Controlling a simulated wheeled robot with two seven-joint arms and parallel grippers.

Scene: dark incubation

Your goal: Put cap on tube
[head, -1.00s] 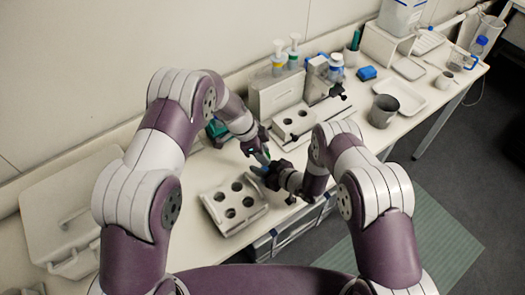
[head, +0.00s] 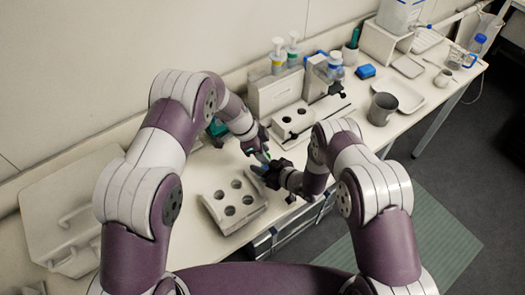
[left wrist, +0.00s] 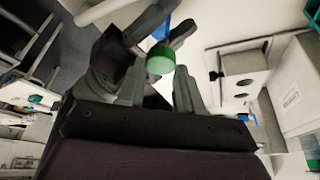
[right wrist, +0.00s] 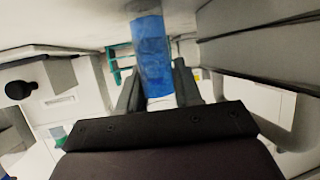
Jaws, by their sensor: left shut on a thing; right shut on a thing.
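My left gripper (head: 261,154) is shut on a green cap (left wrist: 160,60), which sits between its fingertips in the left wrist view. My right gripper (head: 270,172) is shut on a clear tube with blue contents (right wrist: 152,52), which stands up between its fingers in the right wrist view. The two grippers are close together above the front of the bench. A bit of blue shows beyond the cap in the left wrist view. The tube's mouth is hidden, and I cannot tell whether the cap touches it.
A white rack with several round holes (head: 214,213) lies below the grippers, its visible holes empty. A second holed block (head: 280,131) stands behind.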

